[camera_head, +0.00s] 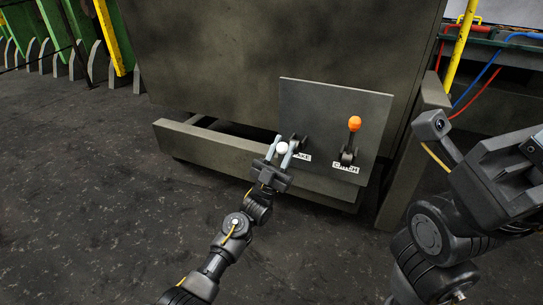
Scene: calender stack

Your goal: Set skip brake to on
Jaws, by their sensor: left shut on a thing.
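A grey panel (322,105) on the machine front carries two levers. The left lever has a white knob (282,149) and a label (301,157) that is partly hidden and ends in "KE". My left gripper (283,153) has its fingers around the white knob and is shut on it. The right lever has an orange knob (355,123), stands upright, and bears a label reading "CLUTCH" (346,167). My right arm is at the right side, away from the panel; its fingertips are not clearly visible.
The large dark machine body (290,45) stands behind the panel, with a low ledge (215,147) below it. A yellow pole (462,45) and red and blue hoses (476,88) are at the right. The dark floor (90,190) at the left is clear.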

